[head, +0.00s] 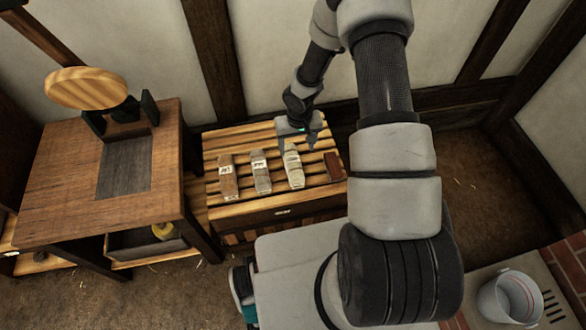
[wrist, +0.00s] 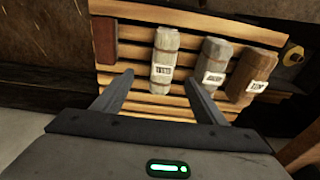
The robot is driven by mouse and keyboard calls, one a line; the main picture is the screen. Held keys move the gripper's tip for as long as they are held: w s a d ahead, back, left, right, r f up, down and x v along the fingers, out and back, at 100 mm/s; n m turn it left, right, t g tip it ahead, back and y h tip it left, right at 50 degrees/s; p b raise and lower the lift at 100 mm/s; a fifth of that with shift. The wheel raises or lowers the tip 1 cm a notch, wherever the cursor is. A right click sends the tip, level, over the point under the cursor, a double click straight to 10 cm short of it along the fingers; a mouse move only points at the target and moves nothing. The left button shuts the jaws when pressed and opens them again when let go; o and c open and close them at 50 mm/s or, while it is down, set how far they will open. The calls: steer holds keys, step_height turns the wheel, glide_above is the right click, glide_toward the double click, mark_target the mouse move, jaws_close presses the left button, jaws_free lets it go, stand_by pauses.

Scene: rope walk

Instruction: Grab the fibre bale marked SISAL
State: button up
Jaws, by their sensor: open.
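Three labelled fibre bales lie side by side on a slatted wooden top. In the head view they are a brown bale (head: 228,178) at left, a grey bale (head: 260,172) in the middle and a pale bale (head: 294,168) at right. The wrist view shows the pale bale (wrist: 165,60), grey bale (wrist: 212,62) and brown bale (wrist: 252,72) in reversed order. Their white labels are too small to read, so I cannot tell which says SISAL. My gripper (head: 298,143) is open and empty above the slats near the pale bale; in the wrist view its fingers (wrist: 158,78) flank that bale's lower end.
A dark red block (head: 333,166) lies on the slatted top (head: 238,143), right of the pale bale. A wooden workbench (head: 65,200) with a round wooden disc (head: 85,88) stands at left. A wall is close behind. A bucket (head: 508,297) stands at lower right.

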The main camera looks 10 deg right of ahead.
mark_target(293, 164)
steer(key=f, duration=0.3)
steer(key=f+b, duration=0.1)
steer(key=f, duration=0.2)
steer(key=w+f+b, duration=0.1)
steer(key=f, duration=0.3)
steer(key=shift+w, duration=0.1)
steer(key=f, duration=0.1)
steer(key=f+b, duration=0.1)
steer(key=f, duration=0.1)
steer(key=f+b, duration=0.1)
steer(key=f, duration=0.1)
steer(key=shift+w+a, duration=0.4)
steer(key=shift+r, duration=0.1)
steer(key=c, duration=1.2)
